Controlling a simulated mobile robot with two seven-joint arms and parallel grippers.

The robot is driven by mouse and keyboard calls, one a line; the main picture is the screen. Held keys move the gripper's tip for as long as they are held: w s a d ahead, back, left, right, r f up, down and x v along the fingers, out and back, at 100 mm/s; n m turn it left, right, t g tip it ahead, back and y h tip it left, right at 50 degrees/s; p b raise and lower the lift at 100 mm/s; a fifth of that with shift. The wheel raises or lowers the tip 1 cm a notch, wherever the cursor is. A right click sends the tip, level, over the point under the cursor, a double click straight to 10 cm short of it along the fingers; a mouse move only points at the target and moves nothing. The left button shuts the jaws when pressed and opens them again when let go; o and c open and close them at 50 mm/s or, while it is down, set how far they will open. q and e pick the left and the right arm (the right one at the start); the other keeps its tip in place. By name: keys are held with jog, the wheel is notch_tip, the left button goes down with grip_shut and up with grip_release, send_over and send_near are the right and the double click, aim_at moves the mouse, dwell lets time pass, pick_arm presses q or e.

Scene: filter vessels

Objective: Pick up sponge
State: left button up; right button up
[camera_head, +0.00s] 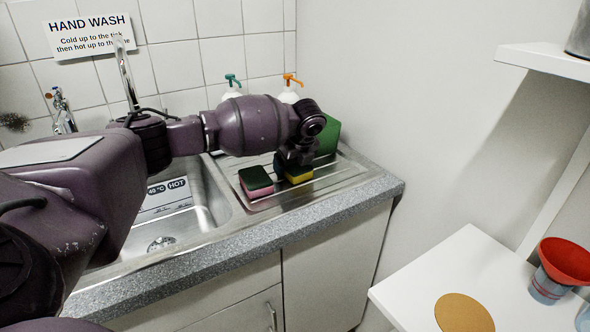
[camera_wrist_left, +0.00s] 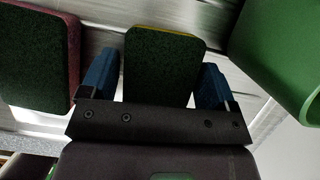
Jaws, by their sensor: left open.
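A yellow sponge with a dark green scouring top (camera_head: 300,178) lies on the ribbed drainboard beside the sink. A pink sponge with a dark green top (camera_head: 256,182) lies just left of it. My left gripper (camera_head: 291,163) points down over the yellow sponge and partly hides it. In the left wrist view the open blue fingers (camera_wrist_left: 155,78) stand on either side of the yellow sponge (camera_wrist_left: 160,62), with narrow gaps showing. The pink sponge (camera_wrist_left: 38,60) is outside the left finger. My right gripper is not seen.
A green container (camera_head: 329,134) stands close behind and right of the gripper; it also fills the upper right of the wrist view (camera_wrist_left: 280,50). Two pump bottles stand by the wall, with teal (camera_head: 232,80) and orange (camera_head: 292,79) tops. The sink basin (camera_head: 190,220) is left.

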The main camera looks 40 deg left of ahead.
pick_arm(q)
jog(key=c, duration=0.6)
jog(key=shift+c, duration=0.4)
notch_tip(320, 180, up, 20)
jog(key=p, duration=0.3)
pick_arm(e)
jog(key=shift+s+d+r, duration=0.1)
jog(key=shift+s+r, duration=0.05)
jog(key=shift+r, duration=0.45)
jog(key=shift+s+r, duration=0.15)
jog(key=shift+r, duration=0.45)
